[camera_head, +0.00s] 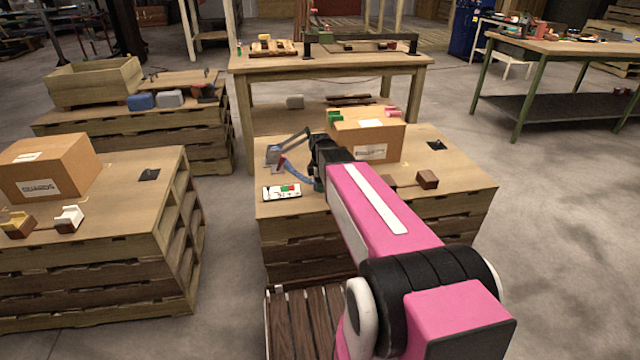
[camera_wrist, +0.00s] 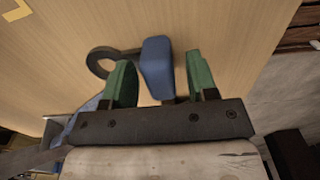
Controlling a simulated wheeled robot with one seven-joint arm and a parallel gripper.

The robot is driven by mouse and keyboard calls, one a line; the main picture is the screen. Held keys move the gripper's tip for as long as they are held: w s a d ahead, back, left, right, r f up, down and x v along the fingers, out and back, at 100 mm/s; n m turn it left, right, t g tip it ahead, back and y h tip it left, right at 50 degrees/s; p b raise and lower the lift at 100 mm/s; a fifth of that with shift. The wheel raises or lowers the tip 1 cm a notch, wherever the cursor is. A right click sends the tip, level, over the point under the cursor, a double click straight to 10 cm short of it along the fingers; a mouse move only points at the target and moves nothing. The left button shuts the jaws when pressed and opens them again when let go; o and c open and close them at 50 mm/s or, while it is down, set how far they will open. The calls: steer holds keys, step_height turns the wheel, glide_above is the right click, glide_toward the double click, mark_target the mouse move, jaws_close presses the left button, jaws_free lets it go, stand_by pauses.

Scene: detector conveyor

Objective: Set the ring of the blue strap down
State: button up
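The blue strap (camera_head: 302,174) shows as a small blue band on the middle pallet-stack table, left of my arm's end. In the wrist view, its dark ring (camera_wrist: 97,62) lies left of my gripper, over the pale wood top. A blue block-like piece (camera_wrist: 157,68) sits beside the ring, between my green fingers. My gripper (camera_wrist: 163,82) appears open around this piece, with a visible gap on the right side. In the head view my gripper is mostly hidden by my arm. I cannot tell whether the ring touches the wood.
A cardboard box (camera_head: 368,140) stands behind my arm on the same table. A grey device with a lever (camera_head: 274,154) and a white card (camera_head: 282,192) lie at left. A small brown block (camera_head: 428,180) is at right. A second table with a box (camera_head: 45,168) stands left.

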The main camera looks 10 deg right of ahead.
step_height(320, 180, up, 12)
steer(key=s+f+m, duration=0.2)
steer(key=s+m, duration=0.1)
steer(key=s+f+m, duration=0.6)
steer(key=s, duration=0.1)
steer(key=shift+s+f+m, duration=0.1)
steer(key=shift+m, duration=0.2)
steer(key=s+f+m, duration=0.5)
steer(key=s+m, duration=0.2)
steer(key=m, duration=0.1)
steer(key=shift+s, duration=0.4)
